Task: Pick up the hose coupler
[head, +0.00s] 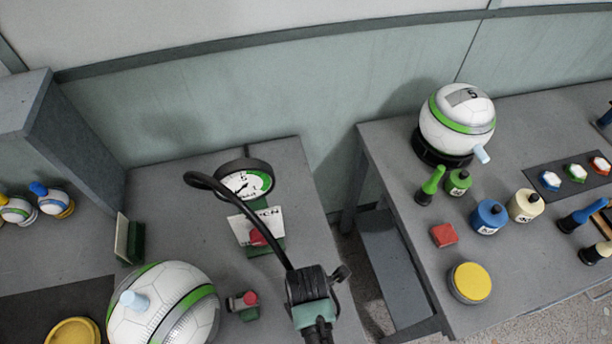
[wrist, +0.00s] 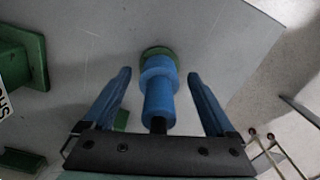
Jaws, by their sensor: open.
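The hose coupler (wrist: 159,95) is a blue stepped cylinder in the wrist view, with a green round piece at its far end and a black piece at its near end. My gripper (wrist: 159,74) is open, with one blue finger on each side of the coupler and a visible gap to each. In the head view my gripper (head: 312,290) is over the right part of the left table, and it hides the coupler. A black hose (head: 236,200) loops from the gauge (head: 245,182) down to my gripper.
A white-green ball (head: 165,308) and a small red-topped green item (head: 244,304) are left of my gripper. A green block (wrist: 25,52) is at left in the wrist view. The table edge and a floor gap lie right, before another table (head: 400,160).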

